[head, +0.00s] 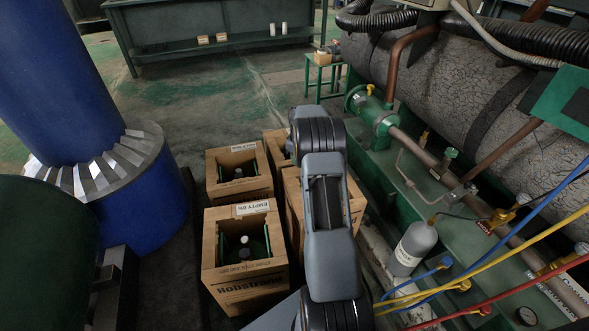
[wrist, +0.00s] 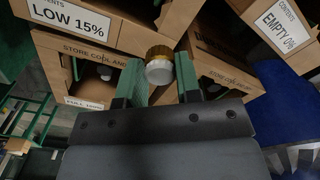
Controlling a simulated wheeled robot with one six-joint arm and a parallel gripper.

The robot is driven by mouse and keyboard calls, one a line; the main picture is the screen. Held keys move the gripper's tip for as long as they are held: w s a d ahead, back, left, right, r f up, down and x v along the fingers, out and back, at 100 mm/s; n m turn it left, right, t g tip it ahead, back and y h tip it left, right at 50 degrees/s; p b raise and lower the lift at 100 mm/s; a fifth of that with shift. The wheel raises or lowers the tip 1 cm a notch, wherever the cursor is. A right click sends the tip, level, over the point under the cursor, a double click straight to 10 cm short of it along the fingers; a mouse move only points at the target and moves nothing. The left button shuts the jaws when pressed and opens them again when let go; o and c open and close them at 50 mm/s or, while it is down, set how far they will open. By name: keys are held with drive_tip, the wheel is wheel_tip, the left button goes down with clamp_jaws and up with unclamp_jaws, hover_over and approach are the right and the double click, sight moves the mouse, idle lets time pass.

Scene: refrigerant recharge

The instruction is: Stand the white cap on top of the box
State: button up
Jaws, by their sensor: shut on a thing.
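In the wrist view my gripper (wrist: 160,68) has its two green fingers shut on the white cap (wrist: 158,73), which has a brass-coloured band at its far end. The cap is held above open cardboard boxes, apart from them as far as I can see. One box is labelled LOW 15% (wrist: 68,22), another EMPTY 0% (wrist: 284,28), and a third (wrist: 92,52) has a partly readable FULL label. In the head view my arm hides the gripper and the cap. Which box is meant cannot be told from the labels.
In the head view, the front-left box (head: 243,286) and the back-left box (head: 240,190) hold dark bottles. A right box (head: 354,205) is partly behind my arm. A grey cylinder (head: 412,250), hoses and pipes crowd the right. A blue column (head: 60,75) stands left.

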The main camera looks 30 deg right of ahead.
drive_tip(key=b, duration=0.2)
hover_over(295, 172)
drive_tip(key=f, duration=0.6)
drive_tip(key=shift+w+f, duration=0.2)
drive_tip(key=shift+f, duration=0.1)
drive_tip(key=shift+f+b, duration=0.6)
drive_tip(key=shift+f, duration=0.8)
drive_tip(key=shift+f, duration=0.1)
drive_tip(key=shift+f, duration=0.15)
drive_tip(key=o, duration=0.9)
